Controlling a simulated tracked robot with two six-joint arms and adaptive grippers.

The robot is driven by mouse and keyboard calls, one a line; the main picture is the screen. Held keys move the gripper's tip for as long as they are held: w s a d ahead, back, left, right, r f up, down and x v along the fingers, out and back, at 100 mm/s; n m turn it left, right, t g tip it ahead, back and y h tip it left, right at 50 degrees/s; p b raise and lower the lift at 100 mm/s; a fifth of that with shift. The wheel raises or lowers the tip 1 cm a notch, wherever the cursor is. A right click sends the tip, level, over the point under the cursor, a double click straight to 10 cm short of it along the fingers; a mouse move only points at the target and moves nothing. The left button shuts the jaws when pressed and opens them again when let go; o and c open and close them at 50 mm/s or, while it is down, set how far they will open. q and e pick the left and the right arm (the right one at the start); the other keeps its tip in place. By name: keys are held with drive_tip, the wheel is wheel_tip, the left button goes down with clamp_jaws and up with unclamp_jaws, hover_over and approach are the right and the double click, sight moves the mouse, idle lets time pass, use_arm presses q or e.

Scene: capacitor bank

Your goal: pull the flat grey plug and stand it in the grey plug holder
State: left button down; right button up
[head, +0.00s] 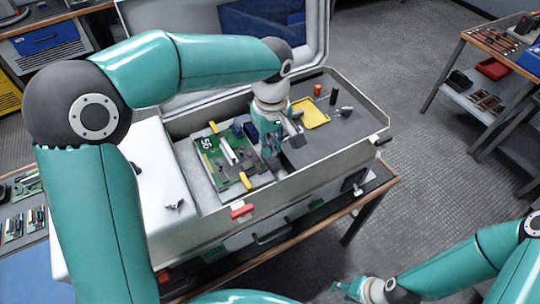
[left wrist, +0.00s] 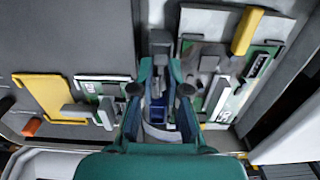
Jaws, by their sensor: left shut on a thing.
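My left gripper (head: 270,158) reaches down into the open equipment case, at the right edge of the green circuit board (head: 213,160). In the left wrist view its fingers (left wrist: 160,62) are closed on a small grey piece, the flat grey plug (left wrist: 160,38), which shows just past the fingertips. The fingers hide most of the plug, and I cannot tell whether it is still seated. I cannot make out the grey plug holder with certainty; a grey angled piece (left wrist: 88,109) lies left of the fingers in that view. My right gripper (head: 350,289) is low at the front, away from the case, its jaws unclear.
A yellow tray (head: 312,113) lies on the grey deck right of my left gripper, with small orange (head: 317,89) and black (head: 333,96) pieces behind it. A yellow bar (head: 245,181) is at the board's front edge. The case's raised walls surround the work area.

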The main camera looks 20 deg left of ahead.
use_arm(q)
drive_tip(key=shift+f+b, duration=0.65)
drive_tip(key=shift+f, duration=0.2)
idle(0.5)
drive_tip(key=c, duration=1.1)
unclamp_jaws()
drive_tip(key=shift+r, duration=0.2)
wheel_tip(320, 180, up, 11)
drive_tip(key=shift+w+r, duration=0.1)
drive_tip(key=shift+r, duration=0.15)
